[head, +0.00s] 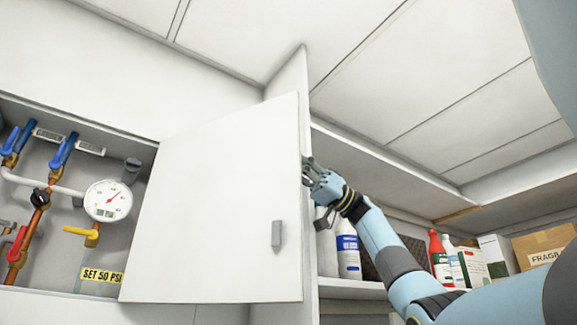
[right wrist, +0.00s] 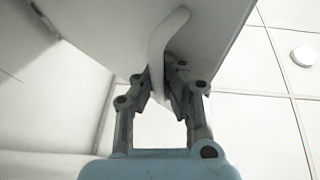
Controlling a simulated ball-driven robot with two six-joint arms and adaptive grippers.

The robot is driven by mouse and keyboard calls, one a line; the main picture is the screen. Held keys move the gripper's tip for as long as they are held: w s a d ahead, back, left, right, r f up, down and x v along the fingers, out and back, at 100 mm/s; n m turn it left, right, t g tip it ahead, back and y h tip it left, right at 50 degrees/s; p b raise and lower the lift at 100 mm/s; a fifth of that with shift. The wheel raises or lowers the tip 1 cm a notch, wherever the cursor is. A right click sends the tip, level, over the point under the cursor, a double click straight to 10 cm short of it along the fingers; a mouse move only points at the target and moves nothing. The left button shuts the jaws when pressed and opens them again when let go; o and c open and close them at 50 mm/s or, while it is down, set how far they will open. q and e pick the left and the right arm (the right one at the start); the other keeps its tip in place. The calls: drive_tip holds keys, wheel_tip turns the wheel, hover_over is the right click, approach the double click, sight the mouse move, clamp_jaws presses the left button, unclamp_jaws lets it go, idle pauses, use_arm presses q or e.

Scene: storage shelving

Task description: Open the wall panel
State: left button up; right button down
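The white wall panel (head: 215,205) stands swung out in the head view, with the cabinet interior showing to its left. A small grey fitting (head: 276,233) is on its visible face near the right edge. The handle's far end is partly hidden by the fingers. My left gripper is not in view.
The open cabinet holds pipes, valves and a round pressure gauge (head: 108,201). To the right, a shelf carries white bottles (head: 348,257), a red bottle (head: 438,258) and a cardboard box (head: 543,246). An upright partition (head: 307,90) stands just behind the panel's right edge.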

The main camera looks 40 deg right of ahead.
drive_tip(key=shift+f, duration=0.1)
drive_tip(key=c, duration=1.7)
unclamp_jaws()
drive_tip(key=shift+d, duration=0.2)
drive_tip(key=shift+o, duration=0.2)
drive_tip(key=shift+a, duration=0.1)
drive_tip(key=v, duration=1.2)
